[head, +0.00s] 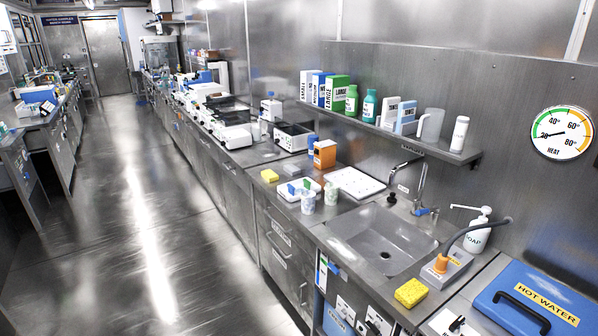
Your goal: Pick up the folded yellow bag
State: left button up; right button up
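A yellow block-like item (411,291) lies on the counter in front of the sink, near the counter's front edge. It has a speckled top and looks like a sponge. A smaller plain yellow item (270,175) lies farther back, near the counter's front edge, left of a white tray with coloured items. I cannot tell whether either one is the folded yellow bag. Nothing else in view is clearly a folded yellow bag. Neither of my grippers is in view.
The counter holds a sink (380,240), cups (308,202), an orange box (324,154), a soap bottle (478,232) and a blue hot water case (535,302). A shelf (400,135) with bottles and boxes juts out above. The aisle floor (130,220) is clear.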

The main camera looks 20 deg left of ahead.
aim_at(270, 176)
jog(key=i+j+z, duration=0.1)
jog(key=j, duration=0.25)
jog(key=i+j+z, duration=0.25)
jog(key=i+j, duration=0.15)
jog(key=j, duration=0.3)
jog(key=i+j, duration=0.15)
jog(key=j, duration=0.2)
jog(key=i+j, duration=0.15)
jog(key=j, duration=0.2)
jog(key=i+j+z, duration=0.1)
jog(key=j, duration=0.25)
jog(key=i+j, duration=0.15)
jog(key=j, duration=0.2)
jog(key=i+j, duration=0.1)
jog(key=j, duration=0.25)
jog(key=i+j+z, duration=0.1)
jog(key=j, duration=0.25)
